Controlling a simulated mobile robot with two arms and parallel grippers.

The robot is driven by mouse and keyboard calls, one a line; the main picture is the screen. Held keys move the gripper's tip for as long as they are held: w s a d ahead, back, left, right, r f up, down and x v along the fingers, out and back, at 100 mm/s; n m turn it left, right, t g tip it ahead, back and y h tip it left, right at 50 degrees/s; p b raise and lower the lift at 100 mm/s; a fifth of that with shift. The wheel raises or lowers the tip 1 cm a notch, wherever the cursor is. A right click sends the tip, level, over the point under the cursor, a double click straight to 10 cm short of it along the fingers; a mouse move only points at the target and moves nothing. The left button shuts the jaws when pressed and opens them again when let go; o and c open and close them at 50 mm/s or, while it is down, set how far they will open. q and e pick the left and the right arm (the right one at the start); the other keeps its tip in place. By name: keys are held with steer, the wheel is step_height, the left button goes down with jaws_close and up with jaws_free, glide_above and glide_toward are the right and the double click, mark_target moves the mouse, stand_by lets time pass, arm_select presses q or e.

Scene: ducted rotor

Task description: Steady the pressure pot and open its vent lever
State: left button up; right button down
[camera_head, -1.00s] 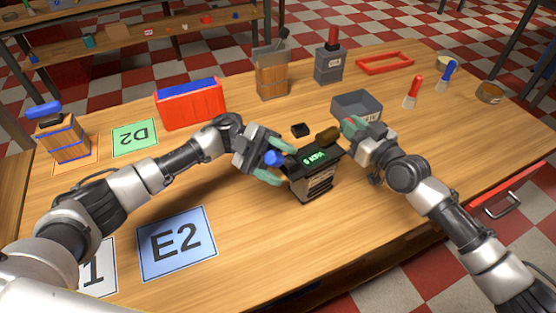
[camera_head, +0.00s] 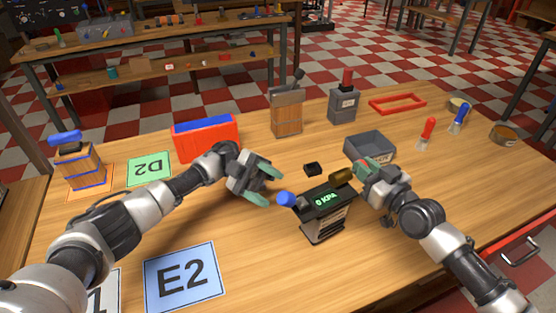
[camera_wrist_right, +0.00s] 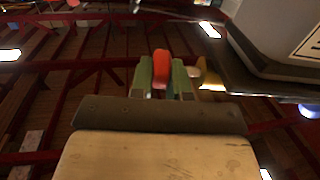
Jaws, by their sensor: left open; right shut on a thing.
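The pressure pot (camera_head: 323,225) is a dark box standing on the table, with a green display reading "0 KPA". A blue knob (camera_head: 286,199) sticks out at its left, and a brass-coloured cylinder (camera_head: 341,174) at its right. My left gripper (camera_head: 272,185) is open and empty, just left of the blue knob and apart from it. My right gripper (camera_head: 362,169) is at the pot's right side. In the right wrist view its green fingertips are shut on a red lever end (camera_wrist_right: 161,68). The head view hides this grip.
A small black block (camera_head: 313,169) lies behind the pot. The E2 card (camera_head: 183,277) lies at front left; the table before the pot is clear.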

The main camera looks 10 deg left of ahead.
steer(key=c, duration=1)
jaws_free()
